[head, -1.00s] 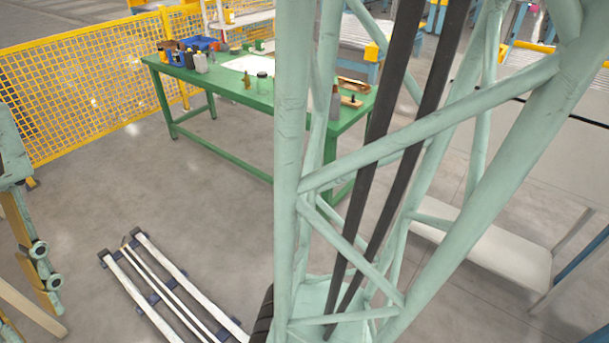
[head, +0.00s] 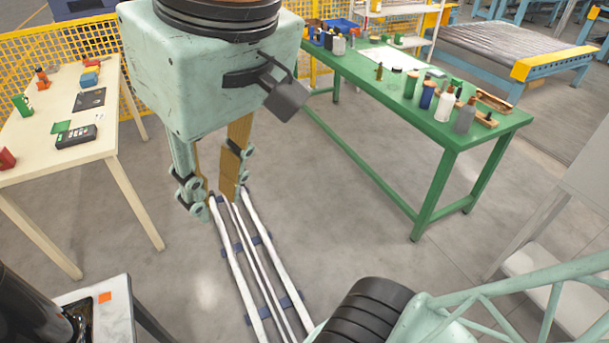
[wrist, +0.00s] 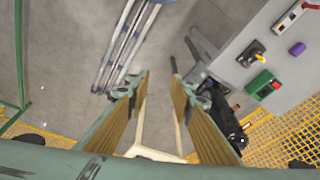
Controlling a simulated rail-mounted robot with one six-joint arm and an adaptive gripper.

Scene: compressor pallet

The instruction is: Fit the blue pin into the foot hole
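My gripper (head: 223,200) hangs open and empty in the head view, high above the floor over the white rails. In the wrist view its two fingers (wrist: 160,74) are apart with only floor between their tips. A small purple-blue piece (wrist: 298,48) lies on a grey surface at the upper right of the wrist view, well away from the fingers. I cannot tell whether it is the blue pin. A black rounded body (head: 35,305) is cut off at the lower left of the head view. The foot hole cannot be made out.
A cream table (head: 50,140) with small tools stands left. A long green table (head: 440,128) with bottles stands right. White rails (head: 240,255) lie on the floor. A pale stand (head: 120,310) with an orange square is lower left. A yellow fence (head: 85,40) runs behind.

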